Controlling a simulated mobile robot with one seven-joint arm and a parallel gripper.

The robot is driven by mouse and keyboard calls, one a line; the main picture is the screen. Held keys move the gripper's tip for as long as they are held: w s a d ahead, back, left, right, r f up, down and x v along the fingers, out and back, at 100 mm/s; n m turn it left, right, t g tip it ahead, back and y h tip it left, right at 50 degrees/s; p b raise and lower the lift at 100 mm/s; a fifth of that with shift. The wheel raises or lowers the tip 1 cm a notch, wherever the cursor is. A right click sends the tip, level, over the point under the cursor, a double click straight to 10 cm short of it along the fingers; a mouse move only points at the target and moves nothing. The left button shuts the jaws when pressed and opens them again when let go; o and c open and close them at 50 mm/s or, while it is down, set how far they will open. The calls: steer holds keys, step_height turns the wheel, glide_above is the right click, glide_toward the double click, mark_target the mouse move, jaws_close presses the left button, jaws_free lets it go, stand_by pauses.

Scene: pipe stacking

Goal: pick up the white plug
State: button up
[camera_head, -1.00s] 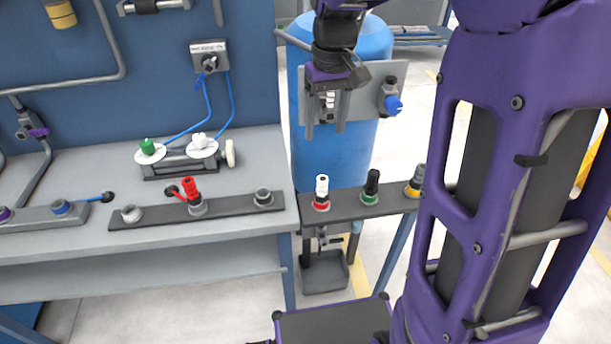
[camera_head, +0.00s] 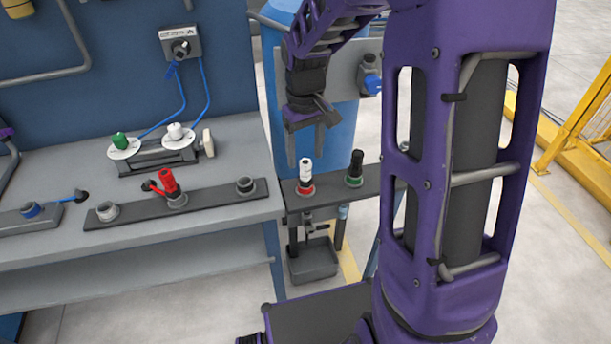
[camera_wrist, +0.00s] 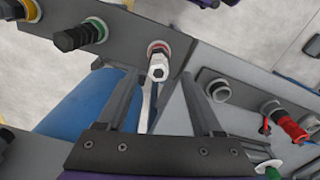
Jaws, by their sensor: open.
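The white plug (camera_head: 305,171) stands upright in a red-ringed socket on the narrow dark shelf right of the bench. My gripper (camera_head: 306,154) is open, pointing down just above it, its fingertips near the plug's top. In the wrist view the white plug (camera_wrist: 158,69) with its red ring shows between the two spread fingers of my gripper (camera_wrist: 160,78). Nothing is held. Another white plug (camera_head: 175,131) sits on a white disc on the bench.
A black plug in a green-ringed socket (camera_head: 354,168) stands right beside the white plug. A red plug (camera_head: 169,181) is on a dark strip on the bench (camera_head: 225,213). A blue barrel (camera_head: 343,130) and a grey plate stand behind my gripper.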

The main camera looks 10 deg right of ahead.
mark_target(306, 162)
step_height(306, 162, down, 5)
steer(key=shift+w+d+r+b, duration=0.1)
steer(key=shift+w+b, duration=0.05)
steer(key=shift+b, duration=0.35)
jaws_close()
stand_by(1.1)
